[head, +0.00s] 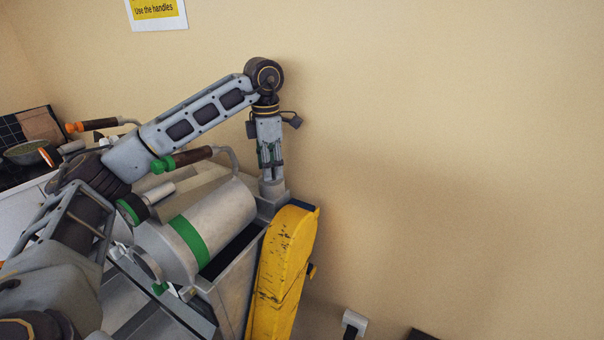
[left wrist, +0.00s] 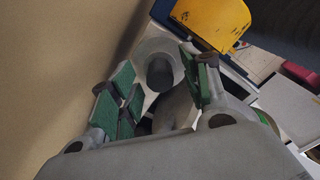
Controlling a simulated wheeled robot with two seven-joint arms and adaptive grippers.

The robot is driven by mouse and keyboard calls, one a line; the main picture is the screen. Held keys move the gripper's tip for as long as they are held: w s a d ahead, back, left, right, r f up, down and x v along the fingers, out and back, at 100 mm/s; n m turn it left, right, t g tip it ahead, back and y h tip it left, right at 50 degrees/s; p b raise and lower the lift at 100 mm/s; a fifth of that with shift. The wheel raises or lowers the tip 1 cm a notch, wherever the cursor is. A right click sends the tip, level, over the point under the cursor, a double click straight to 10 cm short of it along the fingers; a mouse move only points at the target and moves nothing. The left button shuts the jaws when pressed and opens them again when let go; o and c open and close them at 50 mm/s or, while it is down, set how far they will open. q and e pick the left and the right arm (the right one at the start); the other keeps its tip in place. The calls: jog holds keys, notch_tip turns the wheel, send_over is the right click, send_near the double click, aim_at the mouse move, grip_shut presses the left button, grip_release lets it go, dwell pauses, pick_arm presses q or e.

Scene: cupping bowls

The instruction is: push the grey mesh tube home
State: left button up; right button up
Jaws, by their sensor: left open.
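A short grey tube (head: 273,188) stands upright at the back right corner of the grey machine (head: 230,290), beside the yellow cover. No mesh can be made out on it. My left gripper (head: 270,164) points down just above the tube. In the left wrist view the tube (left wrist: 151,47) shows with a dark round opening, beyond and between the spread green finger pads of the left gripper (left wrist: 160,90). The fingers hold nothing. I cannot tell whether they touch the tube, and its lower end is hidden. My right gripper is not in view.
The yellow cover (head: 282,265) stands close to the tube. A silver drum with a green band (head: 190,243) lies to its left. A brown-handled lever (head: 192,156) with a green knob rises above the drum. A bowl (head: 27,151) stands far left. The wall is close behind.

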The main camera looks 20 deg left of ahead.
pick_arm(q)
jog(key=shift+r, duration=0.15)
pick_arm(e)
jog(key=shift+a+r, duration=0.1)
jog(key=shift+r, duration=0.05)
pick_arm(q)
jog(key=shift+r+p, duration=2.95)
jog(key=shift+r, duration=1.7)
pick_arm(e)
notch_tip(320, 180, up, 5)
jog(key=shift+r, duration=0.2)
pick_arm(q)
jog(key=shift+m, duration=0.3)
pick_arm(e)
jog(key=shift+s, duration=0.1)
